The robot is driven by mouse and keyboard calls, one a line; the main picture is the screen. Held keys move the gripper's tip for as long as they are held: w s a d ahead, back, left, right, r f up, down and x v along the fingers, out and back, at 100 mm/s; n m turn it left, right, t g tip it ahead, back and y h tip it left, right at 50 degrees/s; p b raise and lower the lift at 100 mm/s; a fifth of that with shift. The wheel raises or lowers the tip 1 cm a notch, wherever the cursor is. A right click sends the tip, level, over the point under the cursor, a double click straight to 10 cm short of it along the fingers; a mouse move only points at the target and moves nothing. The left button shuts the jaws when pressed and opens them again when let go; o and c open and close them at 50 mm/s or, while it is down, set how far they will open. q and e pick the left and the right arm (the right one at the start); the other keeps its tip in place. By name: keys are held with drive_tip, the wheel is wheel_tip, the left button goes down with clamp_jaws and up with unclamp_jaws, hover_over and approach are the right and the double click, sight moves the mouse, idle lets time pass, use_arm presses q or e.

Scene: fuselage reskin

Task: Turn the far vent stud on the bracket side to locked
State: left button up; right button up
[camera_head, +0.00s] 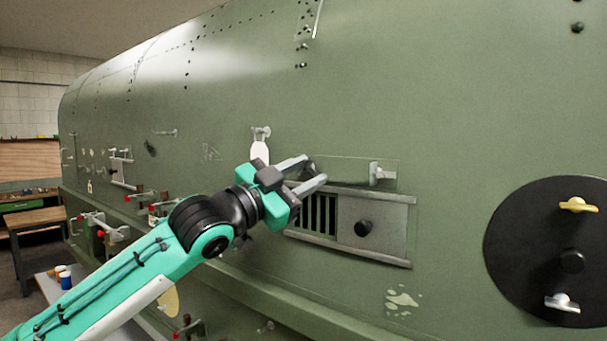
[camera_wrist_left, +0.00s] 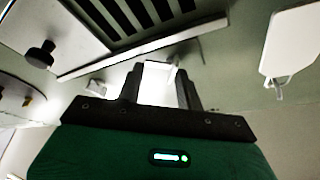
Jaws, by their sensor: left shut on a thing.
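The vent (camera_head: 376,211) is a grey framed panel with a dark slotted grille (camera_head: 317,212) and a black knob (camera_head: 363,228). A silver vent stud (camera_head: 381,173) stands above its right end, clear of my arm. My left gripper (camera_head: 314,171) reaches the skin above the vent's left end, and its fingers are shut on another vent stud. In the wrist view that stud (camera_wrist_left: 158,76) is a pale piece between the two dark fingers. The fingers hide much of it, so its angle is hard to tell. My right gripper is out of view.
A white tag (camera_head: 260,151) hangs from a hook just left of the gripper. A black disc (camera_head: 535,250) with a yellow handle (camera_head: 578,205) and a silver one is at right. Red-tipped fittings (camera_head: 140,197) stick out at left. The skin above the vent is mostly clear.

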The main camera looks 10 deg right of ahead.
use_arm(q)
drive_tip(key=shift+r, duration=0.1)
drive_tip(key=o, duration=1)
drive_tip(key=shift+s+a+f+b, duration=0.1)
drive_tip(key=shift+a+f+b, duration=0.15)
drive_tip(key=shift+b, duration=0.05)
drive_tip(key=b+v, duration=0.7)
drive_tip(key=v, duration=0.6)
drive_tip(key=shift+s+a+r, duration=0.1)
drive_tip(key=shift+s, duration=0.05)
